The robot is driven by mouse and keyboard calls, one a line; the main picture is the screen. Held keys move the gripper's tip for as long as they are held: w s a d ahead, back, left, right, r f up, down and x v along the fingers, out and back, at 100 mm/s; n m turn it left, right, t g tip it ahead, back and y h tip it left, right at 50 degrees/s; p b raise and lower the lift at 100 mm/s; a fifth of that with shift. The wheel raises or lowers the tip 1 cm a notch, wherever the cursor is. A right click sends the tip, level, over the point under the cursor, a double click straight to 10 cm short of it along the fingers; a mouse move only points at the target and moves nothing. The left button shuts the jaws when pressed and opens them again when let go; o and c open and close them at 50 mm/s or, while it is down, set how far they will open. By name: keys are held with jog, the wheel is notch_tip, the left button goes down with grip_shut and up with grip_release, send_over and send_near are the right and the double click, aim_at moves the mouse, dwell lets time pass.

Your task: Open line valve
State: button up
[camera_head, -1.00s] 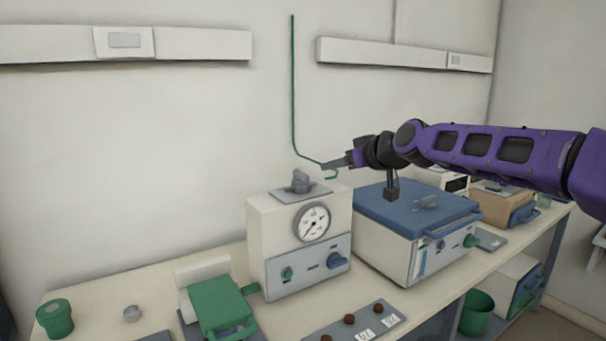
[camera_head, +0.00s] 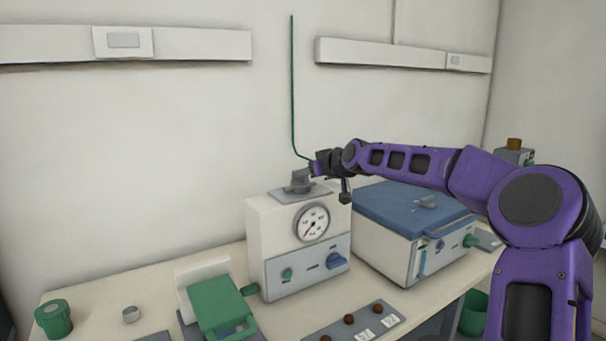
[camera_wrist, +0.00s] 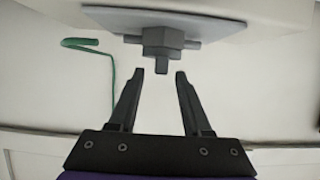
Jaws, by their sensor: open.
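The line valve (camera_head: 299,182) is a grey knob-like fitting on a flat grey plate on top of the white gauge box (camera_head: 262,230). In the wrist view the valve (camera_wrist: 162,42) shows a hexagonal body, side stubs and a narrow stem pointing toward my gripper. My gripper (camera_wrist: 159,75) is open. Its fingertips sit to either side of the stem's end, with a visible gap on both sides. In the head view my gripper (camera_head: 312,171) is just beside the valve, its fingers partly hidden by my wrist.
A green line (camera_head: 293,90) runs down the wall behind the valve. A blue-lidded box (camera_head: 385,207) stands to the right.

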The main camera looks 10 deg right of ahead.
jog(key=shift+x, duration=0.95)
grip_shut()
